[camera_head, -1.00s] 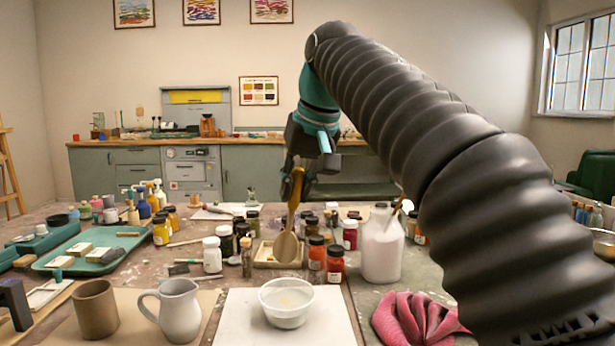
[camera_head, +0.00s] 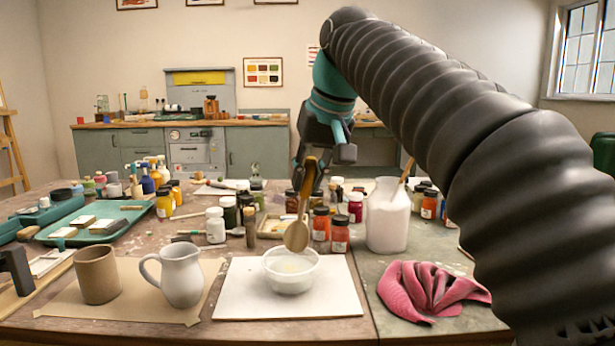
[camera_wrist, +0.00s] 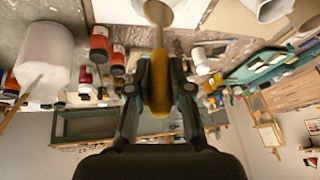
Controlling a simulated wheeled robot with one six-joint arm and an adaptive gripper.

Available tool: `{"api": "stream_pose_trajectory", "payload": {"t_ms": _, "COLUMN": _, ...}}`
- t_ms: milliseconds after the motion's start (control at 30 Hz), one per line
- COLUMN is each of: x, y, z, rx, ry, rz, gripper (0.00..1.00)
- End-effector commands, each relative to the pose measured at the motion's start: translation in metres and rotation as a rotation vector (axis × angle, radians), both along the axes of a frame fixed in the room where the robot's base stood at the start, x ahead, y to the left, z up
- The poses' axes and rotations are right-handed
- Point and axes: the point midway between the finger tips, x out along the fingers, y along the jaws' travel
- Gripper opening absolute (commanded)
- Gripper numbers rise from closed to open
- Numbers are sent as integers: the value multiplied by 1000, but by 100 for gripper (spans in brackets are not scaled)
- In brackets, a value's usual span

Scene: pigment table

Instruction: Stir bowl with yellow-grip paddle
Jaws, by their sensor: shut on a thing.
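The paddle (camera_head: 297,235) has a yellow-brown grip (camera_head: 308,183) and a pale wooden spoon-shaped end that points down. My gripper (camera_head: 308,165) is shut on the grip, and the paddle hangs nearly upright. In the wrist view the grip (camera_wrist: 158,85) sits between both fingers, with the paddle end (camera_wrist: 158,14) at the top edge. The white bowl (camera_head: 290,275) holds a pale liquid and stands on a white board (camera_head: 235,300). In the head view the paddle's tip overlaps the bowl's far rim; I cannot tell whether it is above or behind the bowl.
A white pitcher (camera_head: 182,278) and a brown cup (camera_head: 97,275) stand left of the bowl. A large white jar (camera_head: 387,222) and red-labelled jars (camera_head: 340,235) stand behind right. A pink cloth (camera_head: 425,290) lies at right. The board around the bowl is clear.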

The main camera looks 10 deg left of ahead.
Motion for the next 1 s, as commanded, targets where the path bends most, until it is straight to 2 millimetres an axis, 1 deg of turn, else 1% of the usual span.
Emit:
{"api": "stream_pose_trajectory", "payload": {"t_ms": 33, "x": 0, "y": 1, "z": -6, "rx": 0, "ry": 0, "rz": 0, "gripper": 0}}
{"api": "stream_pose_trajectory", "payload": {"t_ms": 600, "x": 3, "y": 8, "z": -43, "rx": 0, "ry": 0, "rz": 0, "gripper": 0}}
{"api": "stream_pose_trajectory", "payload": {"t_ms": 800, "x": 3, "y": 10, "z": -50, "rx": 0, "ry": 0, "rz": 0, "gripper": 0}}
{"api": "stream_pose_trajectory", "payload": {"t_ms": 1000, "x": 3, "y": 10, "z": -52, "rx": 0, "ry": 0, "rz": 0, "gripper": 0}}
